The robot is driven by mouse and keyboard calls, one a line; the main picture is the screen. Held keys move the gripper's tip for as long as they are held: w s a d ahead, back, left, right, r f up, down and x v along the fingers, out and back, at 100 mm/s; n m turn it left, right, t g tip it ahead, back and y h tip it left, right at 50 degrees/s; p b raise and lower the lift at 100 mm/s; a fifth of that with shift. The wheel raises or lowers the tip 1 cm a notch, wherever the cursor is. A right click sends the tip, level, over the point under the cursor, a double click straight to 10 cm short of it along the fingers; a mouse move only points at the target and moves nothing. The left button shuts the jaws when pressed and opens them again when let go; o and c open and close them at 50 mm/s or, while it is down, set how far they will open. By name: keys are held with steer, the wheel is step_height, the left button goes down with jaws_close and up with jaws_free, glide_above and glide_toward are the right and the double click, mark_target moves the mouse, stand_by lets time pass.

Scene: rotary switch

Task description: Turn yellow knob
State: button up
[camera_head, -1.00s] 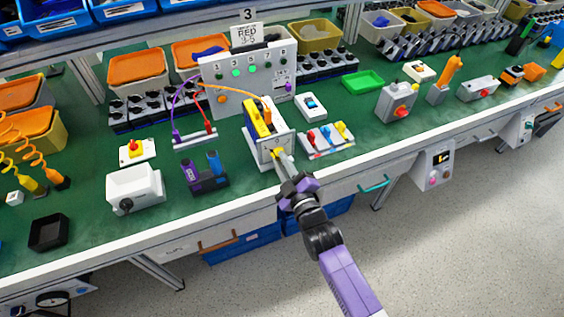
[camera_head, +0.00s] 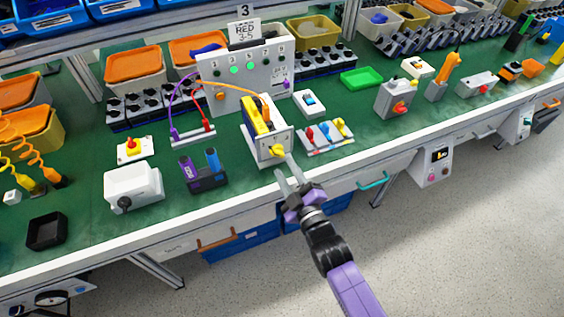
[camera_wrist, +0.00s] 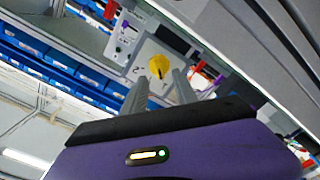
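The yellow knob (camera_head: 278,150) is on the front face of a grey-white box (camera_head: 259,149) near the bench's front edge. In the wrist view the yellow knob (camera_wrist: 159,66) shows just beyond the fingertips, on a pale panel. My gripper (camera_head: 287,172) is in front of and slightly below the knob, apart from it. In the wrist view my gripper (camera_wrist: 160,82) has its two fingers spread with nothing between them.
Small red, blue and yellow levers (camera_head: 326,131) stand right of the box. Purple and blue holders (camera_head: 205,170) stand to its left. A white panel with green lights (camera_head: 240,84) rises behind. The space before the bench edge is clear.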

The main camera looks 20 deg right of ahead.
steer(key=s, duration=0.3)
steer(key=shift+s, duration=0.2)
stand_by(0.4)
steer(key=s+r+m+g, duration=0.1)
steer(key=s+r+m, duration=0.2)
steer(key=s, duration=0.8)
steer(key=s+r+m+g, duration=0.1)
steer(key=s+r+m, duration=0.2)
steer(key=s, duration=0.9)
steer(key=s+r+m+g, duration=0.1)
steer(key=s+r+m, duration=0.2)
steer(key=s, duration=0.9)
step_height(320, 180, up, 2)
steer(key=shift+d+r, duration=0.1)
steer(key=shift+d, duration=0.15)
steer(key=shift+s, duration=0.1)
